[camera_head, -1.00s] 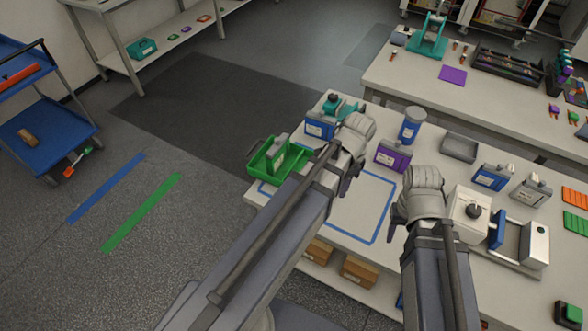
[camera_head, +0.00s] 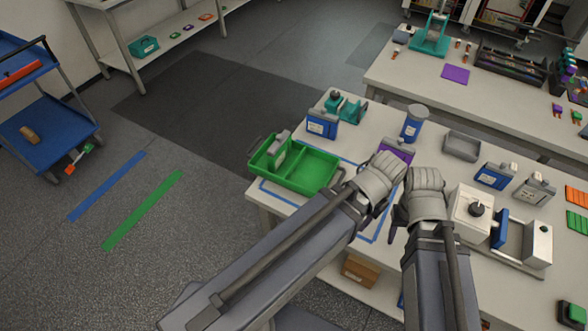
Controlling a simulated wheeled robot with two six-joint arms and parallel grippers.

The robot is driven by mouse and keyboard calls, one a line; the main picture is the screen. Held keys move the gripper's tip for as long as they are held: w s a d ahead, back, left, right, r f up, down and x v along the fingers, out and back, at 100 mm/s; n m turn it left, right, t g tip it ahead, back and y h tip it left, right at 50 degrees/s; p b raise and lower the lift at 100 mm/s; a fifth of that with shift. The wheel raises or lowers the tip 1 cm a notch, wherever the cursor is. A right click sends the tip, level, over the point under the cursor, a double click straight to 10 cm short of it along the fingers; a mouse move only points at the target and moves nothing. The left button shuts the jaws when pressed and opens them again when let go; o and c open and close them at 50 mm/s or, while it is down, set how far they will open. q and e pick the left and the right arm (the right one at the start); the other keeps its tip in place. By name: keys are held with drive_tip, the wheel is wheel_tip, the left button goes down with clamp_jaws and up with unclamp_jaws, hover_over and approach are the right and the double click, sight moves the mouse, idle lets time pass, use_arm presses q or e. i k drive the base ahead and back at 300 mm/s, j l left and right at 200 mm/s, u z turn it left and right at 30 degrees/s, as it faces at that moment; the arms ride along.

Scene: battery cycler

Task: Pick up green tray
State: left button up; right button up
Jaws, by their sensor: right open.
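The green tray (camera_head: 310,171) lies on the near left part of the white table, with its left end at the table's left edge. It has a divider, and a grey piece with a pale label stands in or against its left part. My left gripper (camera_head: 372,203) is to the right of the tray, apart from its main body; its fingers are mostly hidden by the wrist. My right gripper (camera_head: 397,217) is open and empty, further right over the table, close beside the left one.
A blue container (camera_head: 321,124) stands behind the tray, and a purple container (camera_head: 397,150) behind my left wrist. A blue-labelled jar (camera_head: 412,124) and a grey bin (camera_head: 462,146) are further back. A white-and-blue device (camera_head: 474,208) stands right of my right gripper.

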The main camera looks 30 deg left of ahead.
sight(307, 169)
drive_tip(key=k+l, duration=0.3)
drive_tip(key=k+l+u, duration=0.1)
drive_tip(key=k+l, duration=0.25)
drive_tip(key=k, duration=0.2)
